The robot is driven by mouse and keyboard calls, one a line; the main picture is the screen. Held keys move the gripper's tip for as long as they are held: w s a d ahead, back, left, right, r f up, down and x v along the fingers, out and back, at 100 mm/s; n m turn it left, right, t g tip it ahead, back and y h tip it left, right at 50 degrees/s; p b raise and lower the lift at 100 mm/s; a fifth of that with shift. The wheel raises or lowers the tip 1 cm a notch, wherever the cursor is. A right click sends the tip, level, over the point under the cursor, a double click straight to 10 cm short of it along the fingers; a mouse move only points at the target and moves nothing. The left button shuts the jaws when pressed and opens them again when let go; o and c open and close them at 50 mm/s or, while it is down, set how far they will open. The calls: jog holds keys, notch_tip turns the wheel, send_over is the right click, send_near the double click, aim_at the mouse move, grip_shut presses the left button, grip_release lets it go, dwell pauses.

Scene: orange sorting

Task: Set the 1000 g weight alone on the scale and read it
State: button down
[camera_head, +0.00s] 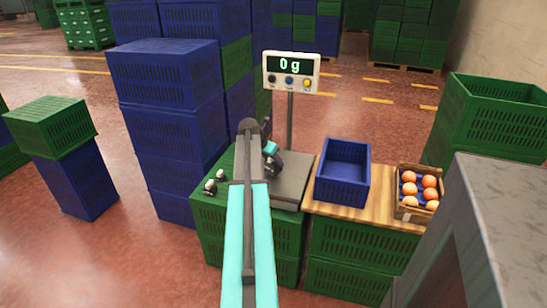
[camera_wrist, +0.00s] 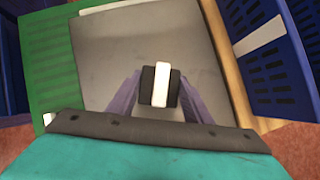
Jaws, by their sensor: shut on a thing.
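My gripper (camera_head: 272,158) is over the scale's grey plate (camera_head: 291,184), partly hidden behind my arm. In the wrist view its two fingers (camera_wrist: 160,86) are closed on a dark weight (camera_wrist: 148,84) with a pale strip across its top. No marking on it is readable. The weight is over the plate (camera_wrist: 120,50); I cannot tell whether it touches. The scale display (camera_head: 290,64) reads 0 g. Two smaller dark and silver weights (camera_head: 210,187) stand to the left of the plate, on the green crates (camera_head: 215,215).
A blue crate (camera_head: 343,190) stands on a wooden board (camera_head: 380,209) right of the scale, beside a small box (camera_head: 415,213) of oranges. Tall blue crate stacks (camera_head: 165,90) rise behind on the left. A green crate stack (camera_head: 497,115) stands at right.

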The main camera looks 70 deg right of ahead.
jog(key=shift+f, duration=0.55)
jog(key=c, duration=0.9)
grip_release()
jog(key=shift+f, duration=0.15)
jog(key=v, duration=1.2)
jog(key=shift+p, duration=0.4)
